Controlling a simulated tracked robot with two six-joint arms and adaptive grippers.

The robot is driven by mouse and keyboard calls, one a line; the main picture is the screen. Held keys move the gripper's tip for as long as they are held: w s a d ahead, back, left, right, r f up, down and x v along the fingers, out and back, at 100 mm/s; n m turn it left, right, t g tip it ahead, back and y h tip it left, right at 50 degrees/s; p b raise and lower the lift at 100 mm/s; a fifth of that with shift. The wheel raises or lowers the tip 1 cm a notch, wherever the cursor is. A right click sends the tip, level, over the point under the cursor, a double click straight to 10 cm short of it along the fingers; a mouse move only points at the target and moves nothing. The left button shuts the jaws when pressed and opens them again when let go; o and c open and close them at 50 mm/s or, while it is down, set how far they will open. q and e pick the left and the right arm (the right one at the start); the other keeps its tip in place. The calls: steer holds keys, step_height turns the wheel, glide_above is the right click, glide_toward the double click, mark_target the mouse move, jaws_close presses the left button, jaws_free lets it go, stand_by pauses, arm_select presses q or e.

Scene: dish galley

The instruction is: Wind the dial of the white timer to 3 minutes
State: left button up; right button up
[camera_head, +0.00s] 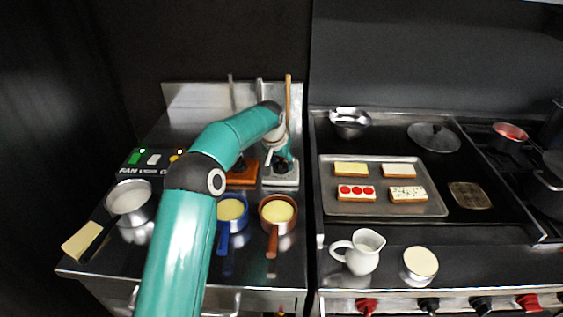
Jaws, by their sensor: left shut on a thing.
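The white timer (283,181) stands on the steel counter on the left, near the back. My left gripper (281,167) comes down on it from above and is shut on its dial. The gripper covers the dial, so I cannot read its setting. My teal left arm crosses the counter in front. My right gripper is not in view.
A brown block-like object (242,175) stands close left of the timer. In front are a blue-handled pan (231,212) and a brown pan (276,213). A control box (148,160) and a saucepan (130,203) are left. A baking tray (384,207) lies right.

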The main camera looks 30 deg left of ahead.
arm_select(q)
steer(key=shift+c, duration=0.8)
steer(key=shift+r, duration=0.1)
stand_by(0.5)
steer(key=o, duration=1.2)
steer(key=shift+w, duration=0.1)
steer(key=shift+c, duration=0.2)
steer(key=v, duration=1.1)
steer(key=shift+s+r, duration=0.25)
steer(key=shift+r, duration=0.1)
steer(key=shift+d, duration=0.1)
